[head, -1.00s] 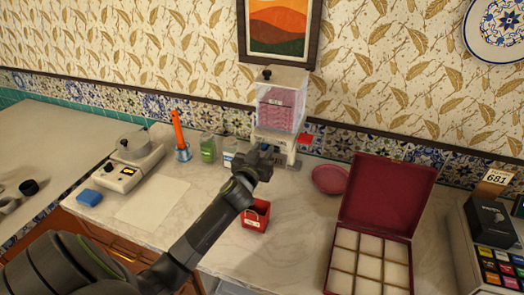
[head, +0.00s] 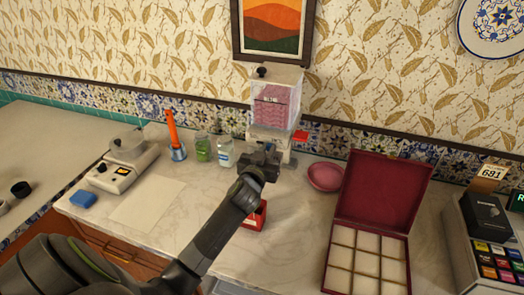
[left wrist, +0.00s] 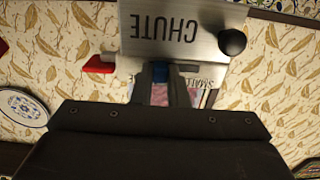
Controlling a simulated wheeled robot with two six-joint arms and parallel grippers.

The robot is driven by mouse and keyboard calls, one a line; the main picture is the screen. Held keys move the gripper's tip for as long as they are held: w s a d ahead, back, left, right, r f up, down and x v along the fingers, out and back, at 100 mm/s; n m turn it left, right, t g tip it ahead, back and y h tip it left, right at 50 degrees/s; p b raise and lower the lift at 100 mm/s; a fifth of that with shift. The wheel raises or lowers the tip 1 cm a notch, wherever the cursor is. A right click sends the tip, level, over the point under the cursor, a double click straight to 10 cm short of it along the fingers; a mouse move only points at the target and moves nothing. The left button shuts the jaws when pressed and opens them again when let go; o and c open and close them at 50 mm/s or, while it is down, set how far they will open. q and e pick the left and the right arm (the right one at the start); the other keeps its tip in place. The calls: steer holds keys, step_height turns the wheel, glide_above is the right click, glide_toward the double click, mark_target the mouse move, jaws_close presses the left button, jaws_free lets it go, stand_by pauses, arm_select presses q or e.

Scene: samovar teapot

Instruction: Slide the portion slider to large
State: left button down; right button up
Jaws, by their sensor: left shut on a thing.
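The dispenser (head: 275,105), a clear box of pink pieces with a black knob on top, stands against the back wall. My left gripper (head: 266,155) is in front of its lower part and hides most of it. In the left wrist view, upside down, a metal plate (left wrist: 150,35) reads "CHUTE". The gripper is shut on a small blue slider tab (left wrist: 160,72), mostly hidden by the fingers. A dark slot (left wrist: 187,68) runs to the right of the tab, toward a partly hidden "SMALL" label (left wrist: 207,82). My right gripper is not in view.
A red lever (head: 300,136) sticks out of the dispenser's right side. A red box (head: 257,218) stands below my arm. Jars (head: 224,153), a pink bowl (head: 325,177) and an open maroon box (head: 383,205) are nearby.

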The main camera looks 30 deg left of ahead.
arm_select(q)
steer(key=shift+f, duration=0.1)
steer(key=c, duration=1.8)
jaws_free()
steer(key=shift+d, duration=0.1)
steer(key=o, duration=0.4)
steer(key=shift+d, duration=0.2)
steer(key=shift+a, duration=0.1)
steer(key=b+v, duration=0.3)
steer(key=v, duration=1.4)
steer(key=shift+s+b, duration=0.2)
steer(key=shift+b, duration=0.1)
